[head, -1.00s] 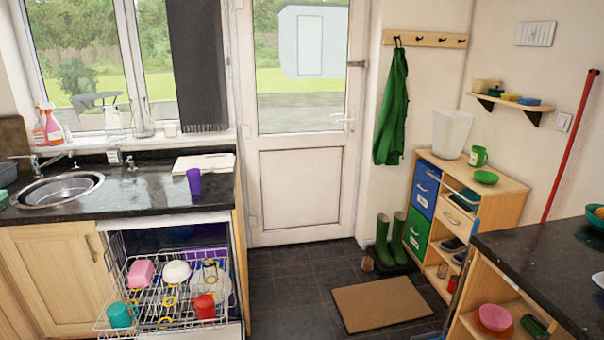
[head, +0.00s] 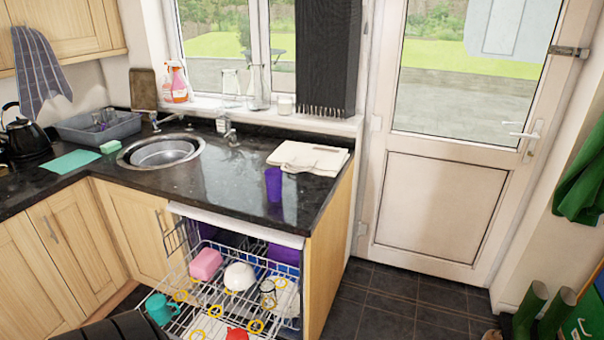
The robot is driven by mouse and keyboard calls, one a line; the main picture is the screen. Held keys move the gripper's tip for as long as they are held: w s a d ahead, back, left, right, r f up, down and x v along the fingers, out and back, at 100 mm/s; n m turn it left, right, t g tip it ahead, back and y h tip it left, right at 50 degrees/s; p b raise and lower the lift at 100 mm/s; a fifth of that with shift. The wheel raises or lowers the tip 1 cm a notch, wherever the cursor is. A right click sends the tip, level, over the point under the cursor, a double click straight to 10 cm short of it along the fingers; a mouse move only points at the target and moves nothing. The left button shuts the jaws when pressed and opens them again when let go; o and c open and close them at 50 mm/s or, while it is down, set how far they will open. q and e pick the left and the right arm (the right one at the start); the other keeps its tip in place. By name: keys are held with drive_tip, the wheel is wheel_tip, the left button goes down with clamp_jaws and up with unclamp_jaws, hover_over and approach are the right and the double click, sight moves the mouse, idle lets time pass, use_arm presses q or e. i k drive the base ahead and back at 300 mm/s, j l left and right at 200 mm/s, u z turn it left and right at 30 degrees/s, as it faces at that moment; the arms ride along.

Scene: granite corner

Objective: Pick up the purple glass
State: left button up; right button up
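The purple glass (head: 273,184) stands upright on the black granite counter (head: 215,190), near its front edge and to the right of the sink. Neither of my grippers shows in the head view. A dark ribbed part at the bottom left edge is probably mine.
The dishwasher below the glass is open, its rack (head: 205,310) pulled out with a pink container (head: 206,264), a white bowl (head: 239,276) and a teal mug (head: 160,309). Spray bottles (head: 178,84) stand on the sill.

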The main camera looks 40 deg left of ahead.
sight(274, 186)
drive_tip(key=i+l+u, duration=0.15)
drive_tip(key=i+u, duration=0.3)
drive_tip(key=i+l+u, duration=0.35)
drive_tip(key=i+u, duration=0.15)
drive_tip(key=i, duration=0.15)
drive_tip(key=i+l+u, duration=0.45)
